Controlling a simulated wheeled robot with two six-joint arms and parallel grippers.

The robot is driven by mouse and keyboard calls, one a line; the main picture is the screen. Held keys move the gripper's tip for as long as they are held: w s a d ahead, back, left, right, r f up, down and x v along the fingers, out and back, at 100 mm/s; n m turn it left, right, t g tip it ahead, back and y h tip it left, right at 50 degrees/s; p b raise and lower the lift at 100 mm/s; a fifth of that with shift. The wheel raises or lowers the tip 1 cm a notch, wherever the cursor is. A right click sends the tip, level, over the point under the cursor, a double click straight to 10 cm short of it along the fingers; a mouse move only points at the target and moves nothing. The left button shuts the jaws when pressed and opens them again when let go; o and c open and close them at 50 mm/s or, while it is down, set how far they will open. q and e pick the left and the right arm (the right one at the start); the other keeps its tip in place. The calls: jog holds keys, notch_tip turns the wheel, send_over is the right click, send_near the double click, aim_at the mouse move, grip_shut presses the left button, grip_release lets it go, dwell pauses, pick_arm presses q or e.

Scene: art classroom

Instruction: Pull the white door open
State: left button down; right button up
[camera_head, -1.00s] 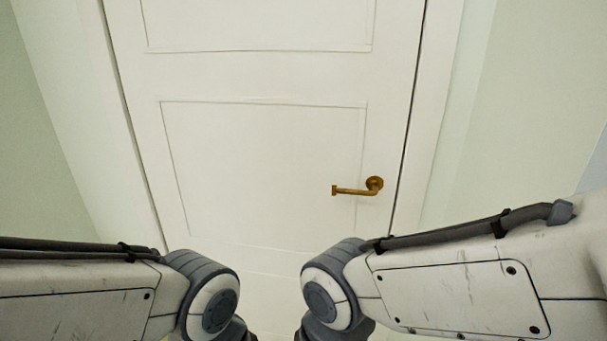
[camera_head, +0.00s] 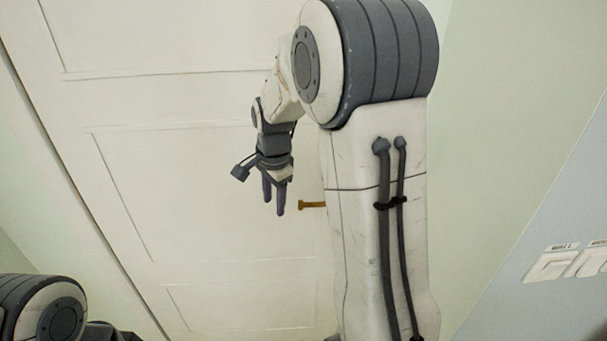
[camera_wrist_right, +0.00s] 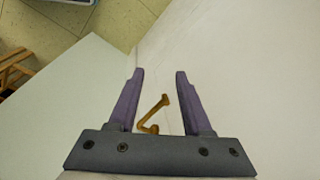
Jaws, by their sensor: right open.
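The white door (camera_head: 200,185) with recessed panels fills the middle of the head view and looks closed. Its brass lever handle (camera_head: 312,205) shows only at its free end; my raised right arm hides the rest. My right gripper (camera_head: 274,211) points down in front of the door, to the left of the handle's end, with its purple fingers apart and empty. In the right wrist view the handle (camera_wrist_right: 152,114) appears between the two open fingers (camera_wrist_right: 160,73), apart from both. My left gripper is not in view; only part of my left arm shows at the lower left.
Light switches (camera_head: 565,262) are on the wall at the right. Pale walls flank the door. The right wrist view shows a tiled floor (camera_wrist_right: 55,30) and a wooden item (camera_wrist_right: 14,70) at the left edge.

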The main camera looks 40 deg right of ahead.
aim_at(317, 203)
jog(key=d+r+m+p, duration=0.2)
jog(key=d+m, duration=0.5)
jog(key=d, duration=0.6)
pick_arm(q)
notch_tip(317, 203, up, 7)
jog(key=p, duration=0.3)
pick_arm(e)
jog(key=shift+h, duration=0.4)
jog(key=f, duration=0.3)
jog(key=w+d+f, duration=0.1)
jog(key=f, duration=0.3)
jog(key=w+f, duration=0.1)
jog(key=f, duration=0.2)
jog(key=shift+w+d+f, duration=0.15)
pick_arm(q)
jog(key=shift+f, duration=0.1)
pick_arm(e)
grip_shut()
